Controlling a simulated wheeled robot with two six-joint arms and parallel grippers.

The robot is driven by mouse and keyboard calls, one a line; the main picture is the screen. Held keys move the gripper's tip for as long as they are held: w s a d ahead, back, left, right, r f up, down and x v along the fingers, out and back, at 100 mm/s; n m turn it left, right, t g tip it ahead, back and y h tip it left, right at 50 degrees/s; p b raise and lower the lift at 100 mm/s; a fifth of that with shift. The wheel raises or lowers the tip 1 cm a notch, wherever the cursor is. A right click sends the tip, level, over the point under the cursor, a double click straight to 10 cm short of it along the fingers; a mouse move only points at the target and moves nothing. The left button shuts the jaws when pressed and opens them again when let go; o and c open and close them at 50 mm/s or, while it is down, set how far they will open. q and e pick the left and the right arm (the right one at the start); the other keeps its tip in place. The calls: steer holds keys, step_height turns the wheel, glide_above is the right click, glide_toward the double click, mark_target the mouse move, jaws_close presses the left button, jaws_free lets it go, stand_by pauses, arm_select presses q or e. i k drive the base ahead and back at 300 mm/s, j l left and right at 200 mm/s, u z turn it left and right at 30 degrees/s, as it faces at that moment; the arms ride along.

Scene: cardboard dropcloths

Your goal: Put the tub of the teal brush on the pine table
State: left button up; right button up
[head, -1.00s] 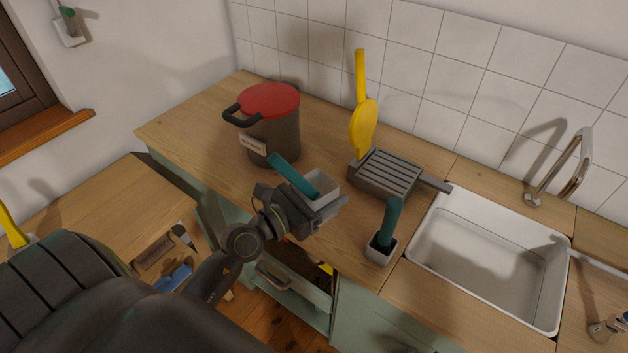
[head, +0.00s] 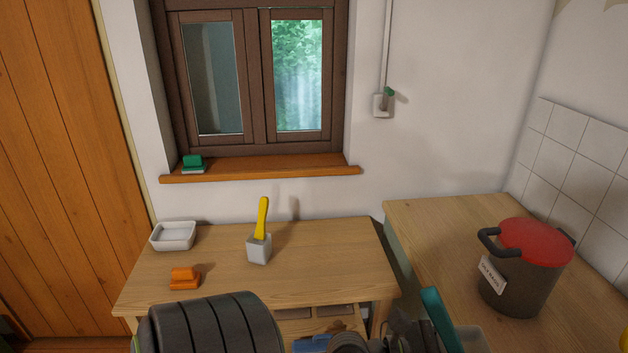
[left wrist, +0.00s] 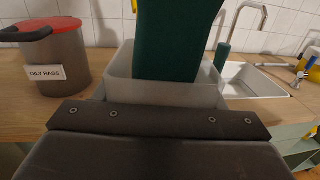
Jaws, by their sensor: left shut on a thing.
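My left gripper (head: 418,335) is at the bottom edge of the head view, shut on a pale tub (left wrist: 125,93). A teal brush (head: 440,320) stands in this tub, its handle tilted in the head view. In the left wrist view the brush (left wrist: 178,40) fills the upper middle, and my dark gripper (left wrist: 160,120) hides the tub's lower part. The pine table (head: 335,265) stands under the window, left of my left gripper. My right gripper is not in view.
The table bears a white dish (head: 173,236), a yellow brush in a tub (head: 258,248) and an orange block-like thing (head: 184,279). Its right part is bare. A red-lidded oily rags bin (head: 525,270) stands on the counter. Another teal handle (left wrist: 222,56) stands near the sink (left wrist: 255,78).

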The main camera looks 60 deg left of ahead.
mark_target(234, 272)
steer(key=u, duration=1.35)
steer(key=i+j+u, duration=0.45)
steer(key=i, duration=0.2)
